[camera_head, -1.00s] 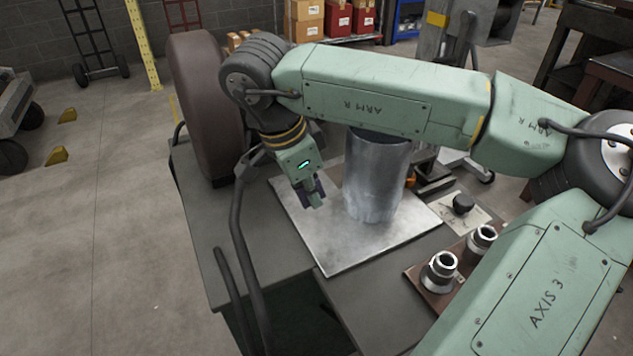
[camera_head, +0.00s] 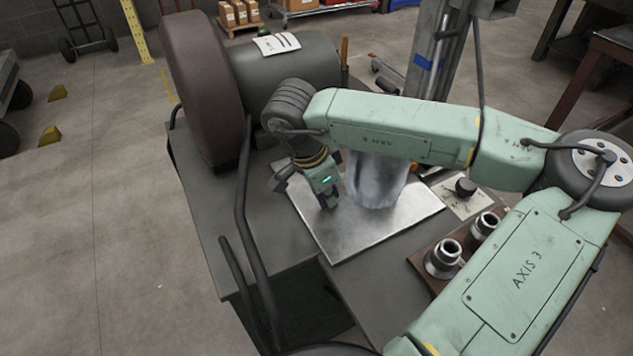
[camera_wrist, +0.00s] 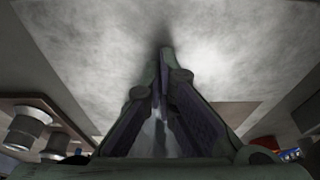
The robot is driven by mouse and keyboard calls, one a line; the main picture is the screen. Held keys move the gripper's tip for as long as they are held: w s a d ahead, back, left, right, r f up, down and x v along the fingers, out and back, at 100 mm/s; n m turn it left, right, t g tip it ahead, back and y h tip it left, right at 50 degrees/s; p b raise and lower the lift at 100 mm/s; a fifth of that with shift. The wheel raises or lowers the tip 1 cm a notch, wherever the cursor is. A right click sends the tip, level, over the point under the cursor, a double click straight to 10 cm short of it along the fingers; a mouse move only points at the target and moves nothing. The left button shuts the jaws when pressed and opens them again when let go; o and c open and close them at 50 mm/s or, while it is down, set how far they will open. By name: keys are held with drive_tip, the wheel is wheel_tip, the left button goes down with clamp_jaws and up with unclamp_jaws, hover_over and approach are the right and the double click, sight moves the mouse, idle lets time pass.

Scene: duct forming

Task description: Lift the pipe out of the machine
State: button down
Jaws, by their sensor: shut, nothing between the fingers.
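The pipe is a grey metal cylinder (camera_head: 376,182) standing on a bright metal plate (camera_head: 365,232) in the head view. My forearm crosses in front of its top. My gripper (camera_head: 331,205) points down just left of the pipe, low over the plate. I cannot tell from the head view whether it touches the pipe. In the wrist view my gripper's fingers (camera_wrist: 164,52) meet at their tips with nothing between them. Behind them is a mottled grey metal surface (camera_wrist: 90,60); I cannot tell whether it is plate or pipe.
A brown board with metal fittings (camera_head: 444,258) lies right of the plate, with a dark knob (camera_head: 466,186) behind it. A large brown wheel (camera_head: 207,90) and a dark drum (camera_head: 285,75) stand at the back left. Dark curved bars (camera_head: 245,230) rise at the front left.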

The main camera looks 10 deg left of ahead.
sight(348, 198)
drive_tip(key=shift+w+d+p, duration=0.3)
drive_tip(key=shift+w+d, duration=0.3)
drive_tip(key=shift+d, duration=0.35)
drive_tip(key=shift+w+d+f+b, duration=0.25)
drive_tip(key=shift+d+b, duration=0.1)
drive_tip(key=shift+b, duration=0.35)
drive_tip(key=shift+w+d+r+b, duration=0.15)
drive_tip(key=shift+w+d+b, duration=0.1)
drive_tip(key=shift+d+b, duration=0.25)
drive_tip(key=shift+a+r, duration=0.1)
drive_tip(key=shift+r, duration=0.05)
